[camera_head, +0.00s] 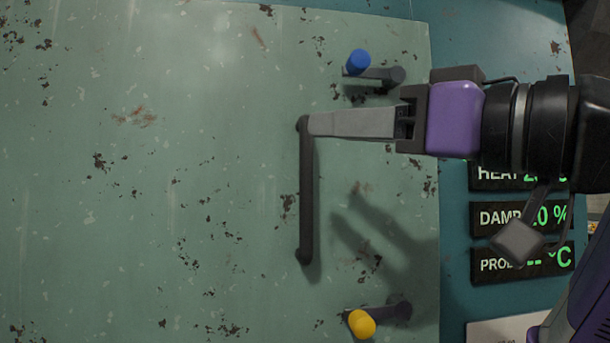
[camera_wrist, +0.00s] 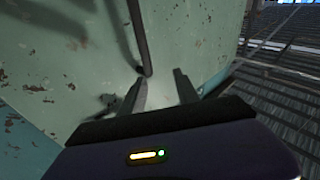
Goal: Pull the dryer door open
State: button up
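The dryer door (camera_head: 200,170) is a worn, pale green panel with chipped paint. Its dark bar handle (camera_head: 306,190) runs up and down near the panel's right side. My gripper (camera_head: 315,124) comes in from the right, its fingertips at the handle's upper end. In the wrist view, the handle (camera_wrist: 139,40) ends close to the fingertips, nearer the left finger. The two fingers (camera_wrist: 160,76) stand apart with a gap between them and nothing clearly held. I cannot tell whether a finger touches the bar. The door looks flush with its frame in the head view.
A lever with a blue knob (camera_head: 357,62) sits above my gripper, and one with a yellow knob (camera_head: 362,324) sits below the handle. Lit readout panels (camera_head: 520,218) are on the teal frame at right. Dark grating (camera_wrist: 285,85) shows at right in the wrist view.

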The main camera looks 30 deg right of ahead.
aim_at(311, 172)
jog(key=shift+m+g+h, duration=0.7)
jog(key=shift+m+h, duration=0.1)
jog(key=shift+h, duration=0.1)
jog(key=shift+w+a+f+p, duration=0.1)
jog(key=shift+w+f+p, duration=0.15)
jog(key=shift+w+f, duration=0.8)
jog(key=shift+w+a+f+p, duration=0.1)
jog(key=shift+w+f+p, duration=0.2)
jog(key=shift+w, duration=1.6)
jog(key=shift+w+a+f+p, duration=0.15)
jog(key=shift+w+f, duration=0.5)
jog(key=shift+w, duration=0.8)
jog(key=shift+d, duration=0.1)
grip_shut()
